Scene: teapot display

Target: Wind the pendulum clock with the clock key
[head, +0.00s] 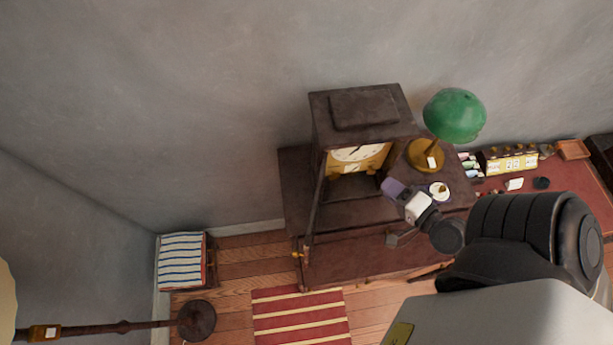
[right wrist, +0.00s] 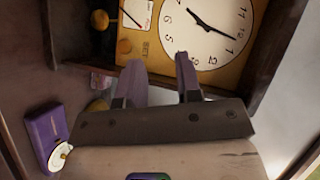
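The dark wooden pendulum clock (head: 365,115) stands on a cabinet against the wall, its cream dial (head: 357,153) facing the room. In the right wrist view the dial (right wrist: 216,36) fills the upper right, with a round brass bob (right wrist: 99,20) to its left. The narrow clock door (head: 316,200) appears swung open. My right gripper (head: 390,187) is in front of the clock, right of its opening. In the right wrist view its purple fingers (right wrist: 158,62) are apart, with nothing visible between them. I cannot make out the clock key. My left gripper is out of view.
A green-shaded lamp (head: 454,115) stands close right of the clock. A red-topped desk (head: 560,190) with small items is farther right. A striped rug (head: 300,318) lies on the floor.

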